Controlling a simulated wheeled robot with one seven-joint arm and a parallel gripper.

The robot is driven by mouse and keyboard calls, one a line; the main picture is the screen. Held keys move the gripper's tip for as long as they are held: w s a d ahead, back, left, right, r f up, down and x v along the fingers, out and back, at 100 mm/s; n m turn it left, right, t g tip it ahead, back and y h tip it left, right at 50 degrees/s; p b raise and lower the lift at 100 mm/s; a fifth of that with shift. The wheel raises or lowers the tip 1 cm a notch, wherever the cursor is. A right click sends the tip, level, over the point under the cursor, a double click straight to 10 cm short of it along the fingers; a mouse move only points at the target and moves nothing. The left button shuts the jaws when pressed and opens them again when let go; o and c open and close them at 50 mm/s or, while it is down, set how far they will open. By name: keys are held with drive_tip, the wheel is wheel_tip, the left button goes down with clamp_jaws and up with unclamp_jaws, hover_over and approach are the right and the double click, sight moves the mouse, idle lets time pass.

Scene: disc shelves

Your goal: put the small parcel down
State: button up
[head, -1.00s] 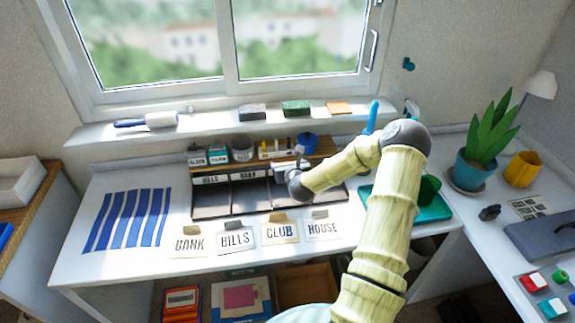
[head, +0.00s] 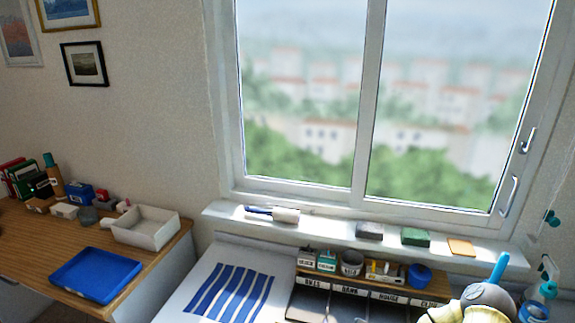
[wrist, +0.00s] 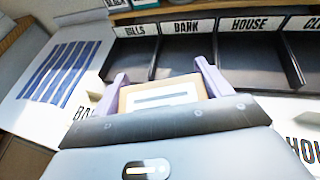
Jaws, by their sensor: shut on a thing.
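The small parcel (wrist: 162,94) is a tan, flat-looking piece with a white label bearing a dark line. It shows in the wrist view between the two lilac fingers of my gripper (wrist: 160,76). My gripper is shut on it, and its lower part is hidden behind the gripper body. It is held in front of the dark labelled compartments (wrist: 185,62); I cannot tell its height above the desk. The blue-striped mat (wrist: 62,72) lies to the left and also shows in the head view (head: 232,290). The head view shows part of my arm but not my gripper.
The wooden side table at left holds a blue tray (head: 95,274), a white open box (head: 146,228) and several small items. The windowsill (head: 340,230) carries a roller and small blocks. Small containers stand on the organizer (head: 350,268) behind the compartments.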

drive_tip(key=shift+s+a+r, duration=0.15)
drive_tip(key=shift+s+a, duration=0.2)
drive_tip(key=shift+s, duration=0.1)
drive_tip(key=shift+s+f, duration=0.2)
drive_tip(key=shift+f, duration=0.25)
drive_tip(key=shift+s+f, duration=0.95)
drive_tip(key=shift+f, duration=0.25)
drive_tip(key=shift+s+f, duration=0.95)
drive_tip(key=shift+f, duration=0.2)
drive_tip(key=shift+d, duration=0.2)
